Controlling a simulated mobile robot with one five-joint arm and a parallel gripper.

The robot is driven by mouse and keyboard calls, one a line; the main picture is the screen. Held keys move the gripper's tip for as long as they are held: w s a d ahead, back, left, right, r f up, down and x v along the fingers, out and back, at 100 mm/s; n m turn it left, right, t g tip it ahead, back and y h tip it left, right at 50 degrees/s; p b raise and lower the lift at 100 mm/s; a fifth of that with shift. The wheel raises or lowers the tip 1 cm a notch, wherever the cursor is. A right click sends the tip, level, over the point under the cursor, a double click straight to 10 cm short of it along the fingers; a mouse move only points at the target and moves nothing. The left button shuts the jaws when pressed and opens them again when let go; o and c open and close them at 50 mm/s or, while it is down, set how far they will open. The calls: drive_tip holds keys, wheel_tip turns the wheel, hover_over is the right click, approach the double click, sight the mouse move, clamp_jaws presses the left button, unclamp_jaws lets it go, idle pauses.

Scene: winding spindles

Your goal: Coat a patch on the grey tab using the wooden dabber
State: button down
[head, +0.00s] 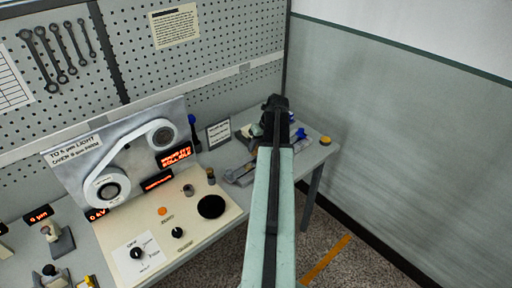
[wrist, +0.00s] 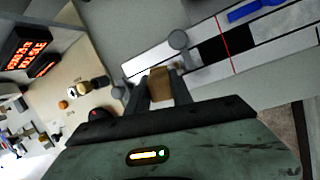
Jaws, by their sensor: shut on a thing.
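My gripper (head: 277,104) is above the right end of the bench in the head view. In the wrist view its two fingers (wrist: 161,92) are shut on a small wooden piece, the wooden dabber (wrist: 160,82). The dabber's lower end is hidden. Just beyond the fingers lies a long flat strip board (wrist: 268,48) with white, grey and black sections and a thin red line across it. The dabber overlaps the board's near edge in the picture; I cannot tell whether they touch. I cannot pick out the grey tab with certainty.
A grey round-headed post (wrist: 178,40) stands at the board. A blue piece (wrist: 250,9) lies at its far side. A winding panel with two reels (head: 125,160) and a control plate with a black disc (head: 211,206) are to the left. A yellow-topped knob (head: 325,140) sits near the bench's right edge.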

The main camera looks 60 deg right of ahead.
wheel_tip(320, 180, up, 3)
drive_tip(key=p, duration=0.3)
drive_tip(key=shift+r, duration=0.1)
